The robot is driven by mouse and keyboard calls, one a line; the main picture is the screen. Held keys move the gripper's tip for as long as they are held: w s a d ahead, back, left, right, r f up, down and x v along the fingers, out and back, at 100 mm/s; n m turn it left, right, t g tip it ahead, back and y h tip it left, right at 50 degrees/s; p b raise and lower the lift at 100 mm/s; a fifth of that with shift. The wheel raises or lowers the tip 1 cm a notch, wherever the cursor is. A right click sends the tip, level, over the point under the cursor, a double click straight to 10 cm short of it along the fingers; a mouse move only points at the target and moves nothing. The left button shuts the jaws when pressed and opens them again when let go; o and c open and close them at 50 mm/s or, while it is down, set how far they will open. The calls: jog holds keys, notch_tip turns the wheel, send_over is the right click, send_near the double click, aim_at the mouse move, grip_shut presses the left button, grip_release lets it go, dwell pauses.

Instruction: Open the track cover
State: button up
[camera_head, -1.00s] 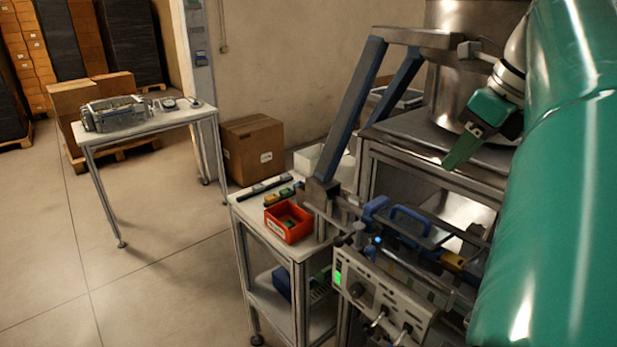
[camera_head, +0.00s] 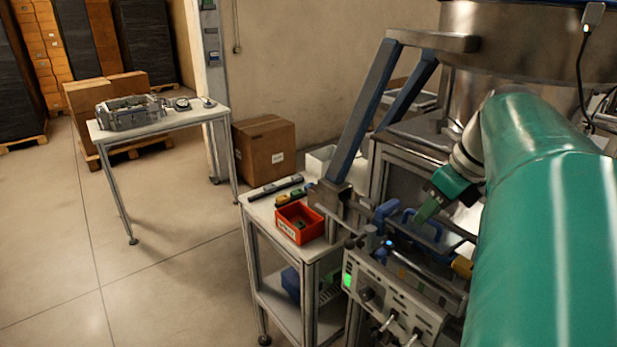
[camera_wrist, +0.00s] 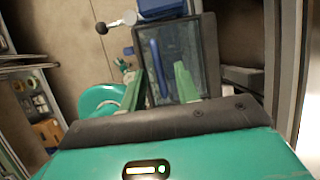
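The track cover appears in the wrist view as a dark, glassy panel (camera_wrist: 185,45) in a dark frame. A blue bar handle (camera_wrist: 154,66) runs along its left part. In the head view, the blue handle (camera_head: 428,226) shows on the machine, partly behind my arm; whether the cover is fully closed is hard to tell. My gripper (camera_head: 427,211) is just above the handle area. In the wrist view my gripper (camera_wrist: 161,80) has its two green fingers apart, with the handle seen between them and nothing held. Contact with the handle cannot be made out.
A grey control panel (camera_head: 395,295) with a green light fronts the machine. A slanted blue-grey post (camera_head: 364,115) rises beside it. A small cart (camera_head: 262,211) holds a red bin (camera_head: 298,222). A far table (camera_head: 160,124) stands left, with open floor between.

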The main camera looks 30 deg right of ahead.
grip_shut()
